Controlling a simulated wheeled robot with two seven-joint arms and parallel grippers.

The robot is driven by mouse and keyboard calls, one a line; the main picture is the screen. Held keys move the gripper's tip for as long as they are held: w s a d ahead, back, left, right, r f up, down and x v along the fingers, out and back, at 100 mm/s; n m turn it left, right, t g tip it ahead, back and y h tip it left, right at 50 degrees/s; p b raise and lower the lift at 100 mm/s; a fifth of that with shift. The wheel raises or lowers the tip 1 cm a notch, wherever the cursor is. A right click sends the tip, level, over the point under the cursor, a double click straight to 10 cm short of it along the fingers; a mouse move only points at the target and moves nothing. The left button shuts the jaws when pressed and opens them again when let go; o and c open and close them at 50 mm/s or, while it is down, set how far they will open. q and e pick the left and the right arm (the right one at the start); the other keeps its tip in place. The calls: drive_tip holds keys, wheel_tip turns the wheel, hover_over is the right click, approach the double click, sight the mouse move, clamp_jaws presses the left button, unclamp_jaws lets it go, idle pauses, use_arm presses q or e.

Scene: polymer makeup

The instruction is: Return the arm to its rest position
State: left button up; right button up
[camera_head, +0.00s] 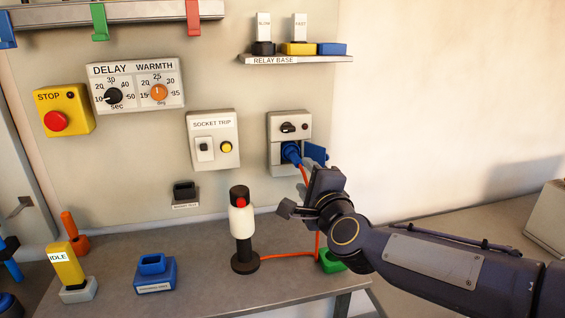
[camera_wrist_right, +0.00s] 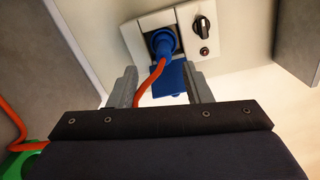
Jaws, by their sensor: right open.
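My right arm comes in from the right in the head view, with its gripper (camera_head: 305,208) raised above the bench's right end, below the wall socket (camera_head: 273,130). In the right wrist view the gripper (camera_wrist_right: 165,88) is open, its two fingers apart with nothing held. The blue plug (camera_head: 290,152) sits in the socket, its orange cable hanging down; the plug also shows beyond the fingers in the wrist view (camera_wrist_right: 162,42). The blue socket flap (camera_head: 316,153) stands open. Part of the cable passes behind my gripper. My left gripper is not in view.
A white and black device with a red button (camera_head: 241,222) stands on the bench (camera_head: 205,275), joined to the orange cable. A green block (camera_head: 330,262) sits under my wrist. A blue holder (camera_head: 155,272) and a yellow IDLE block (camera_head: 67,265) stand left. The relay shelf (camera_head: 300,60) is above.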

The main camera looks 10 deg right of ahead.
drive_tip(key=s+d+f+n+g+y+p, duration=0.1)
drive_tip(key=s+f+n+g, duration=0.3)
drive_tip(key=s, duration=0.6)
drive_tip(key=s+d+f+n+g+p, duration=0.1)
drive_tip(key=s+f+n+g+p, duration=0.2)
drive_tip(key=s+n, duration=0.5)
drive_tip(key=s+d+f+n+g+y+p, duration=0.1)
drive_tip(key=s+f+n+g, duration=0.4)
drive_tip(key=s, duration=0.7)
drive_tip(key=shift+s+d+f+n+y+p, duration=0.25)
drive_tip(key=shift+f+n+p, duration=0.25)
drive_tip(key=shift+f+p, duration=0.35)
drive_tip(key=shift+w, duration=0.1)
